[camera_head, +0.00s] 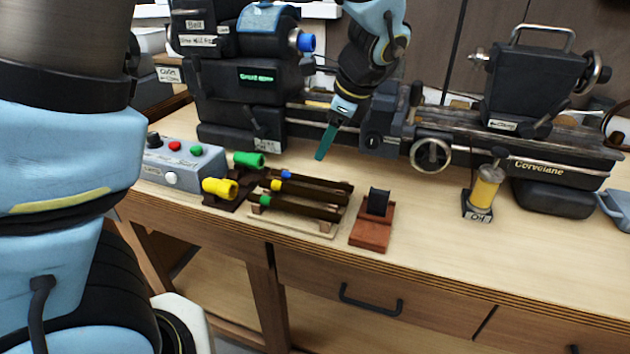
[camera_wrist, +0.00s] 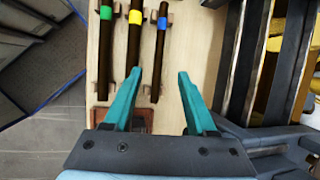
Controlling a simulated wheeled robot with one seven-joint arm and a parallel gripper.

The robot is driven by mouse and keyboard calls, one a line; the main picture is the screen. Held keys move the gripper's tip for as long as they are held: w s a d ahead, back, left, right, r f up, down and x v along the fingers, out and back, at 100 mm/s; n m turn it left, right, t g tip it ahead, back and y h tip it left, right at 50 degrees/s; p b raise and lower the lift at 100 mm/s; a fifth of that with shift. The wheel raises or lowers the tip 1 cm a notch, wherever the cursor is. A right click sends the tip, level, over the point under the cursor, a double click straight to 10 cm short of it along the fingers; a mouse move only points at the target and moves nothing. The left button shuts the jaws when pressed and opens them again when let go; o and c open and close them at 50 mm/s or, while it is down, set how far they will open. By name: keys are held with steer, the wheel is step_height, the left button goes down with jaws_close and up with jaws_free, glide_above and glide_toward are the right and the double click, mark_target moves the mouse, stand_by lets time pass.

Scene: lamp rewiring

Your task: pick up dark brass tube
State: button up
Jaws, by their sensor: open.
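Three dark brass tubes lie side by side on a wooden rack (camera_head: 318,229), each with a coloured band near its left end. The bands are blue on the rear tube (camera_head: 318,182), yellow on the middle tube (camera_head: 312,193) and green on the front tube (camera_head: 305,208). My gripper (camera_head: 322,156) is open and empty, pointing down above the bench behind the rack. In the wrist view the blue-banded tube (camera_wrist: 159,55) runs towards the gap between my fingertips (camera_wrist: 158,76). The yellow-banded tube (camera_wrist: 134,45) and green-banded tube (camera_wrist: 104,50) lie left of it.
A red-brown block with a black piece (camera_head: 372,233) stands right of the rack. Green (camera_head: 249,159) and yellow (camera_head: 220,188) cylinders and a grey button box (camera_head: 185,163) are to its left. The lathe (camera_head: 430,154) runs behind.

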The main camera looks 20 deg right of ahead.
glide_toward(310, 178)
steer(key=x, duration=0.3)
steer(key=shift+p+x, duration=1.2)
steer(key=shift+x, duration=1.45)
steer(key=shift+c, duration=0.2)
jaws_close()
steer(key=shift+r, duration=0.1)
